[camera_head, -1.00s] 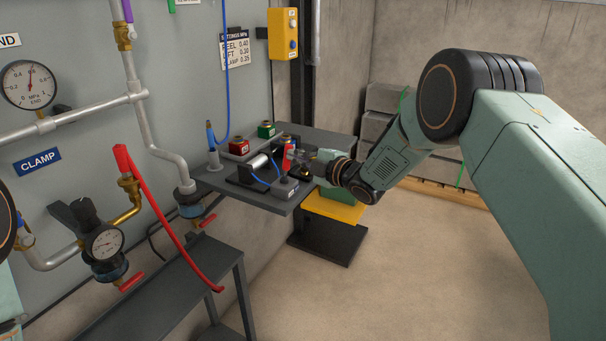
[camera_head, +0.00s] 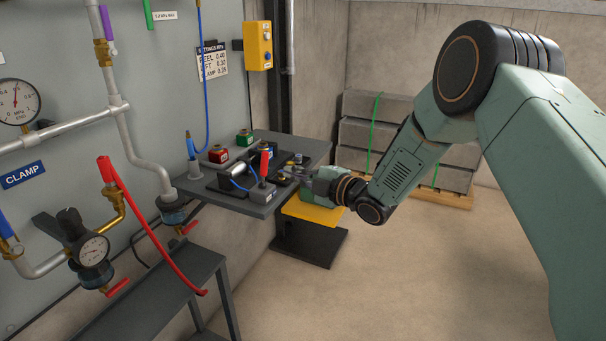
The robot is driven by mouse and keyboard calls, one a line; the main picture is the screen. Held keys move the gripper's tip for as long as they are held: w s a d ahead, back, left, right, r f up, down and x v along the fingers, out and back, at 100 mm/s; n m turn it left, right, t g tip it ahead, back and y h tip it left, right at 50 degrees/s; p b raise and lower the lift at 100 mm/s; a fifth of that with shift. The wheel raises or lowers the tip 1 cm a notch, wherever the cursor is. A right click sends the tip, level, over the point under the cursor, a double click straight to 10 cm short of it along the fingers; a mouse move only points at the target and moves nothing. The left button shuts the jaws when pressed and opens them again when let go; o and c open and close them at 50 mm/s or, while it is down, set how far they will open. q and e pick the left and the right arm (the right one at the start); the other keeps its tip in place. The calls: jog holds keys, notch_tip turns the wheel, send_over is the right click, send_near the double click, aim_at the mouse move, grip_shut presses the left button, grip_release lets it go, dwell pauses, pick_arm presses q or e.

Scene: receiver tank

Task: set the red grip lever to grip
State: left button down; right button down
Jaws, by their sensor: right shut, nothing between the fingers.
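The red grip lever (camera_head: 265,162) stands roughly upright on a small grey block (camera_head: 262,193) at the front of the grey bench plate (camera_head: 242,207). My right gripper (camera_head: 289,174) is just right of the lever, low over the plate. Its fingers are shut and empty, and a small gap seems to lie between them and the lever. The fingers are small and dark here, so contact cannot be ruled out. The lever's marks are too small to read. My left gripper is not in view.
Red (camera_head: 218,154) and green (camera_head: 244,138) blocks and a silver cylinder (camera_head: 236,171) crowd the plate. A blue hose runs by the lever. A red hose (camera_head: 150,235) and pipework are on the left. A yellow box (camera_head: 257,46) hangs behind. The floor at right is clear.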

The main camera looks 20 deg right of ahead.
jog(key=shift+v, duration=1.2)
jog(key=shift+d, duration=0.1)
